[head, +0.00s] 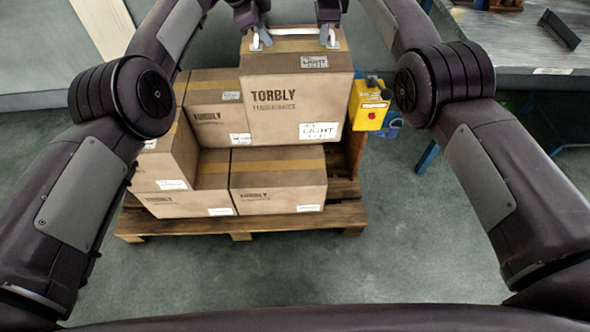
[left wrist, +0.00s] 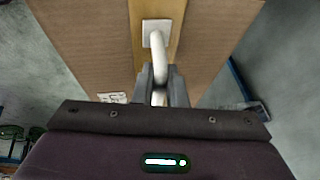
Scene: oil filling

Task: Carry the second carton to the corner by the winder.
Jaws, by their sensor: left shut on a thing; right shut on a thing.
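A brown TORBLY carton (head: 297,105) with a "LIGHT" label hangs upright in the middle of the head view, with a white handle (head: 296,33) on its top. My left gripper (head: 256,40) is shut on the left end of this handle. My right gripper (head: 329,36) is shut on its right end. In the left wrist view the fingers (left wrist: 161,90) close around the white handle, above the carton's top (left wrist: 90,45). Several more cartons (head: 278,182) sit stacked on a wooden pallet (head: 240,228) below and to the left. I cannot make out the winder.
A yellow control box (head: 368,105) with a red button stands right of the held carton. A metal-topped table (head: 500,40) is at the upper right. A pale panel (head: 50,45) stands at the upper left. The grey floor (head: 420,250) in front of the pallet is clear.

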